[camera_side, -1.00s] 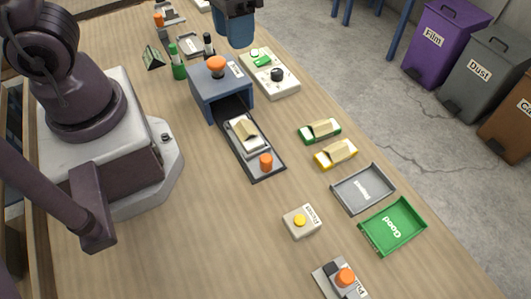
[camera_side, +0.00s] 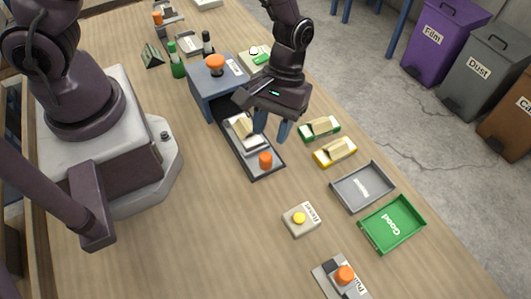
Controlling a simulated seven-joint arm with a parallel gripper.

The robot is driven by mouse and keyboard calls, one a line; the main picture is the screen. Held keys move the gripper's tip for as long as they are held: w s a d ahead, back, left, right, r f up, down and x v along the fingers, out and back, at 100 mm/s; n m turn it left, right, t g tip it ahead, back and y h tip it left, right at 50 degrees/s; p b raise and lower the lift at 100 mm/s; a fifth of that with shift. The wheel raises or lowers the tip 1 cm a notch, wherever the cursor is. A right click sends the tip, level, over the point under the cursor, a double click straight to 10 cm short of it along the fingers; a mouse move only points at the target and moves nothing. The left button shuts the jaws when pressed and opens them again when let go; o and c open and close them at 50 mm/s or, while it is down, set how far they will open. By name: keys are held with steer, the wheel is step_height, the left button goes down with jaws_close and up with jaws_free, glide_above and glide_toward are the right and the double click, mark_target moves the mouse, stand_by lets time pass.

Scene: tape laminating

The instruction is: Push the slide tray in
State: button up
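The slide tray (camera_side: 259,175) is a dark, long tray that sticks out of the blue-grey box (camera_side: 206,104) toward the lower right. A pale block with a tan piece (camera_side: 243,128) lies on it, and an orange knob (camera_side: 265,160) stands at its outer end. The box has an orange knob on top. My gripper (camera_side: 272,135) points down with blue fingers spread apart and nothing seen between them. It is over the right side of the tray, between the box and the orange tray knob. My gripper hides part of the tray's right edge; whether it touches the tray cannot be told.
Green (camera_side: 320,129) and yellow (camera_side: 335,151) holders with tan pieces lie right of my gripper. A grey tray (camera_side: 362,187) and a green tray marked Good (camera_side: 392,224) are at the lower right. A yellow-button box (camera_side: 301,219) stands nearer. The table left of the tray is clear.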

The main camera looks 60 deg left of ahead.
mark_target(265, 155)
steer(key=x, duration=0.6)
steer(key=shift+s+d+f, duration=0.1)
steer(key=shift+s+f, duration=0.05)
steer(key=shift+f, duration=0.25)
jaws_close()
